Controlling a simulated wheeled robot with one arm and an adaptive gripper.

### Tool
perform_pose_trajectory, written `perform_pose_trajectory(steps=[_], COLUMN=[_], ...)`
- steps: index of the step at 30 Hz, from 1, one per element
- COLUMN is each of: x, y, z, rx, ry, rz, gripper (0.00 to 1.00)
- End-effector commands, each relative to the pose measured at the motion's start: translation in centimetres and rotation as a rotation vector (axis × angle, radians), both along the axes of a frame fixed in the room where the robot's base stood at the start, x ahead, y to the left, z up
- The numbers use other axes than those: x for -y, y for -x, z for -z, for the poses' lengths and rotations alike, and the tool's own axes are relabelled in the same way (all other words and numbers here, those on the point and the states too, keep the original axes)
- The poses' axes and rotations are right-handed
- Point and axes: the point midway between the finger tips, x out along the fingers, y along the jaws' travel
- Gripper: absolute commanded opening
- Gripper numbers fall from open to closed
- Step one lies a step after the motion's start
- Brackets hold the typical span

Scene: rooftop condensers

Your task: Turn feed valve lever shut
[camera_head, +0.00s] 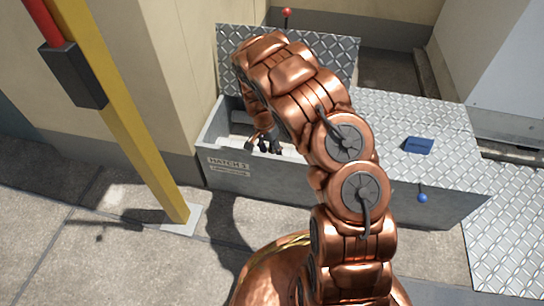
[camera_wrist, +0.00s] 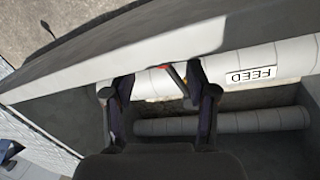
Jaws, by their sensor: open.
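Part of the lever is hidden by a finger. My gripper (camera_wrist: 158,84) is open, with its fingers spread on either side of the red bar; I cannot tell whether they touch it. In the head view my gripper (camera_head: 264,143) reaches down into the open grey box marked HATCH 3 (camera_head: 229,167). The lever cannot be made out there.
The box's raised tread-plate lid (camera_head: 230,48) has a red knob (camera_head: 287,12). A closed tread-plate lid (camera_head: 440,115) to the right bears a blue object (camera_head: 418,146); a blue knob (camera_head: 422,198) is below. A yellow post (camera_head: 130,130) stands left. A second pipe (camera_wrist: 240,121) runs beside the first.

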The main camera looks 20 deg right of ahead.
Motion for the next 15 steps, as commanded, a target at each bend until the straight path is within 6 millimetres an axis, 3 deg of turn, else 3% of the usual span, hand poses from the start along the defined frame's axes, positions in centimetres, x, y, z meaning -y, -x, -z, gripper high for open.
perform_pose_trajectory(steps=[9, 15], x=[-0.7, -0.9], y=[-1.2, -1.3], z=[-6.1, -7.9], rx=[0.008, 0.002], ry=[0.001, 0.001], rz=[-0.001, 0.0], gripper=[0.57, 0.57])
